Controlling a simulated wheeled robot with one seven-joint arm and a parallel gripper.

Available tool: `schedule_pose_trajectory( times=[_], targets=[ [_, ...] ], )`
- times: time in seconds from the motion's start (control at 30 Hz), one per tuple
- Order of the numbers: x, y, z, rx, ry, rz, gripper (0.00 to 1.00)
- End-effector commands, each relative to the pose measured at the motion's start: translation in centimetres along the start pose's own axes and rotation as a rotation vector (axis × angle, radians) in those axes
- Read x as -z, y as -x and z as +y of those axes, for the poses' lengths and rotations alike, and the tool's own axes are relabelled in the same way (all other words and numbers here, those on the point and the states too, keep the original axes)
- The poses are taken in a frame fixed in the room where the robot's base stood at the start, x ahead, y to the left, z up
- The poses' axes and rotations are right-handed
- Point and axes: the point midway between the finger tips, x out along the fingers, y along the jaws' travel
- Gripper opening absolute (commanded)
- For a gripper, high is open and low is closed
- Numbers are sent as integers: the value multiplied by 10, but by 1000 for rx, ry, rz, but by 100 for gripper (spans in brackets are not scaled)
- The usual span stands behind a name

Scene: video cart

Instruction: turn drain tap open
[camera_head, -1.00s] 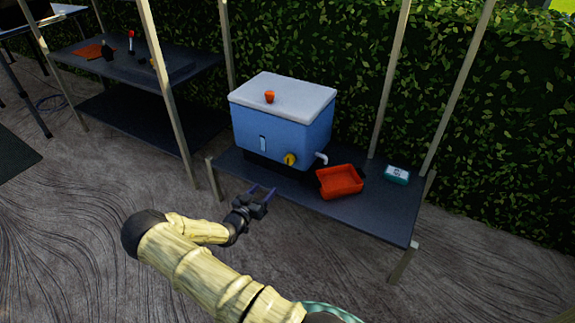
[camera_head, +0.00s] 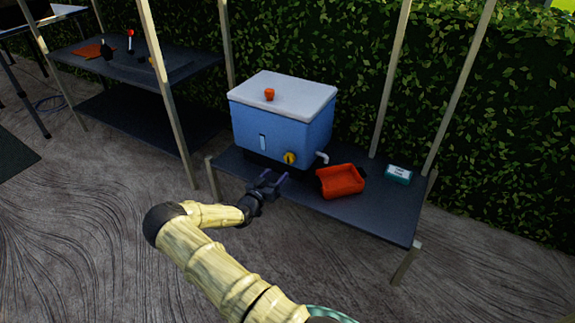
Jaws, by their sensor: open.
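A blue cooler-like tank (camera_head: 285,127) with a white lid stands on the dark shelf of a cart. A yellow round tap handle (camera_head: 290,158) sits low on its front face. A white spout (camera_head: 322,158) sticks out to the right of it. My gripper (camera_head: 273,177) is open and empty, just in front of the shelf edge, below and a little left of the tap handle. Its fingers point toward the tank and are apart from the handle. The fine angle of the handle is too small to tell.
An orange tray (camera_head: 341,181) lies on the shelf right of the spout. A small teal and white box (camera_head: 398,174) is farther right. An orange knob (camera_head: 269,95) is on the lid. Cart posts (camera_head: 165,95) rise at the left and right. A second dark table (camera_head: 130,62) stands left.

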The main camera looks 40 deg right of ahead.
Motion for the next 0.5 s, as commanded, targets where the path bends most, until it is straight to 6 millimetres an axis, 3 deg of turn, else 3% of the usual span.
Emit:
schedule_pose_trajectory(
  times=[0.3, 0.5],
  targets=[
    [-3, -58, 0, -2, -2, 1, 59],
    [-2, -86, 0, 0, -1, 0, 59]
  ],
)
